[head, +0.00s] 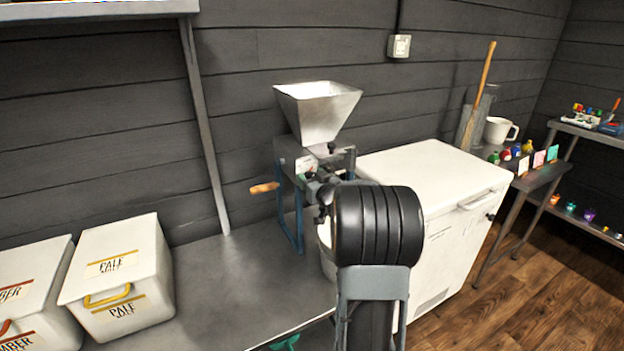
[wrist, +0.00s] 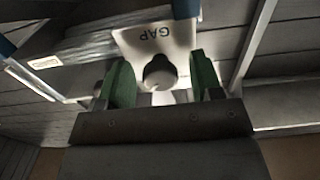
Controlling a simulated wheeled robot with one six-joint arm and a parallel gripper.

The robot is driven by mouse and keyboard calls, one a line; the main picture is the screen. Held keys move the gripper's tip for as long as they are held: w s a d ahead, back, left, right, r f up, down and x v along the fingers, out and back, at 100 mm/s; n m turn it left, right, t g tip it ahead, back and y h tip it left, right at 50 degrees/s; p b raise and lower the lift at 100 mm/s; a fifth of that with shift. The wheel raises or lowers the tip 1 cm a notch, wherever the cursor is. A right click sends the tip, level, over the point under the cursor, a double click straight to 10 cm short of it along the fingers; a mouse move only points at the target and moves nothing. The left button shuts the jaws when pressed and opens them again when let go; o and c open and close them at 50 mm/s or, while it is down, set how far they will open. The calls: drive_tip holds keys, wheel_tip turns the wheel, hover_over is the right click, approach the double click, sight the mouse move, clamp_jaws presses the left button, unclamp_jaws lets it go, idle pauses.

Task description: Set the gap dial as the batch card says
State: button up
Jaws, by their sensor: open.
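The grain mill with its silver hopper (head: 318,110) stands on the grey bench against the wall. In the wrist view a pale plate marked GAP (wrist: 140,40) appears upside down, with a dark round gap dial (wrist: 160,72) on it. My gripper (wrist: 161,80) is open, with one green finger on each side of the dial. I cannot tell whether either finger touches it. In the head view my arm covers much of the mill's front, and the dial's setting cannot be read. I cannot make out a readable batch card.
A wooden crank handle (head: 264,187) sticks out left of the mill. A white chest (head: 430,190) stands close on the right. White bins labelled PALE (head: 118,265) and, partly cut off, AMBER (head: 25,290) sit at left. The bench between bins and mill is clear.

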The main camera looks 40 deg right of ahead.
drive_tip(key=c, duration=0.9)
drive_tip(key=shift+f+n+b, duration=0.1)
drive_tip(key=shift+n+b, duration=0.2)
drive_tip(key=shift+b, duration=0.05)
drive_tip(key=shift+n+b, duration=3.3)
drive_tip(key=shift+n, duration=0.7)
